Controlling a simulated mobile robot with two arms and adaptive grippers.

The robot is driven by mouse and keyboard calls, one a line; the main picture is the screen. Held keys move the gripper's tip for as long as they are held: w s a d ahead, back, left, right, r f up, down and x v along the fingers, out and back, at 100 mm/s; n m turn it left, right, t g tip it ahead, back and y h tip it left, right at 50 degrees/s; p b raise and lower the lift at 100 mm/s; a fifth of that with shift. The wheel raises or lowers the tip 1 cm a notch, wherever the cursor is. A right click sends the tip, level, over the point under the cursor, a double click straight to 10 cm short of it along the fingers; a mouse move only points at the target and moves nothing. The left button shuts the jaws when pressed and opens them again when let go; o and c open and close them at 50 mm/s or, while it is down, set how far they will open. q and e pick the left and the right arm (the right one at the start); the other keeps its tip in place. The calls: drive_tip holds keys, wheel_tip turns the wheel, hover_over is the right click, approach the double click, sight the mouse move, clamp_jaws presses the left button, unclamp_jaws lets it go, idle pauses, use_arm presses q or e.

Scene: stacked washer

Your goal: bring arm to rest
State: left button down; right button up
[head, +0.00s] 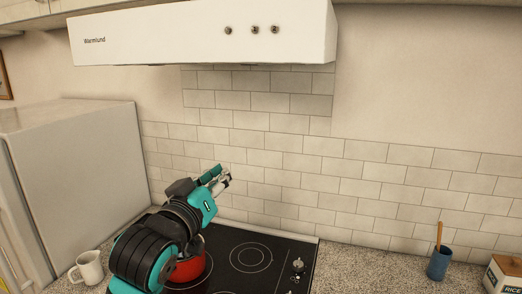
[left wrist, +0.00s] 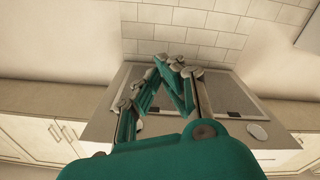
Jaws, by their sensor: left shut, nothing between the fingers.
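My left arm comes in from the lower left in the head view, black and teal. Its gripper (head: 222,180) is raised above the cooktop in front of the tiled wall. The left wrist view shows the gripper (left wrist: 172,68) with its teal and grey fingers brought together at the tips, with nothing between them. My right gripper does not show in either view.
A red pot (head: 188,268) stands on the black cooktop (head: 275,250), partly hidden by my left arm. A white mug (head: 88,267) is at left beside the fridge (head: 75,170). A blue cup (head: 438,264) and a rice box (head: 503,275) stand at right. A white range hood (head: 190,35) hangs above.

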use_arm(q)
drive_tip(key=s+a+f+g+y, duration=0.15)
drive_tip(key=s+f, duration=0.25)
drive_tip(key=f, duration=0.6)
drive_tip(key=s+a+f+g+y, duration=0.1)
drive_tip(key=s+a+f+g, duration=0.25)
drive_tip(key=f, duration=0.65)
drive_tip(key=s+a+f+g+y, duration=0.15)
drive_tip(key=s+f, duration=0.25)
drive_tip(key=f, duration=0.6)
drive_tip(key=s+a+f+m+g+y, duration=0.1)
drive_tip(key=s+a+f+g, duration=0.25)
drive_tip(key=s+f, duration=0.5)
drive_tip(key=s+a+f+m+g+y, duration=0.1)
drive_tip(key=s+a+f+m+g, duration=0.25)
drive_tip(key=s, duration=0.85)
wheel_tip(320, 180, down, 32)
drive_tip(key=s+d+n+g+b, duration=0.1)
drive_tip(key=s+n+g+b, duration=0.1)
drive_tip(key=b, duration=0.3)
drive_tip(key=s+a+f+b, duration=0.1)
drive_tip(key=s+f, duration=0.6)
drive_tip(key=f, duration=0.3)
drive_tip(key=s+a+f+b, duration=0.1)
drive_tip(key=s+f+b, duration=0.1)
drive_tip(key=s+f, duration=0.6)
wheel_tip(320, 180, down, 2)
drive_tip(key=shift+s+a+f+m+g+b, duration=0.25)
drive_tip(key=shift+a+m+g+b, duration=0.1)
drive_tip(key=shift+a+g, duration=0.1)
